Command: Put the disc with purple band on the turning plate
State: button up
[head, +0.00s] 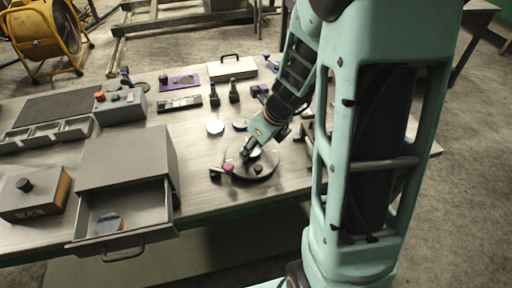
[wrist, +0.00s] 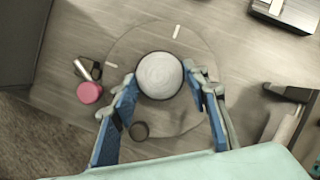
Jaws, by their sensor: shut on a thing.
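My gripper (wrist: 160,75) is shut on a pale round disc (wrist: 162,76) with a dark rim, one blue finger on each side. I cannot make out purple on its band. The disc is over the turning plate (wrist: 185,116), a flat round plate with a white mark near its edge. I cannot tell whether the disc touches the plate. In the head view my gripper (head: 250,153) points down over the turning plate (head: 238,175), and the disc shows only partly beneath it. A small dark round piece (wrist: 139,130) is on the plate near its front.
A pink knob (wrist: 89,92) is beside the plate. Two discs lie behind it, one pale (head: 215,127), one partly hidden (head: 239,124). The open drawer (head: 140,208) at left holds another disc (head: 108,223). Upright dark holders (head: 234,95) stand farther back.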

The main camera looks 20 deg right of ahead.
jog(key=shift+f, duration=0.2)
jog(key=o, duration=1.5)
jog(key=shift+r, duration=0.1)
jog(key=p+v, duration=0.4)
jog(key=v, duration=0.8)
jog(key=shift+r, duration=0.2)
jog(key=shift+a, duration=0.1)
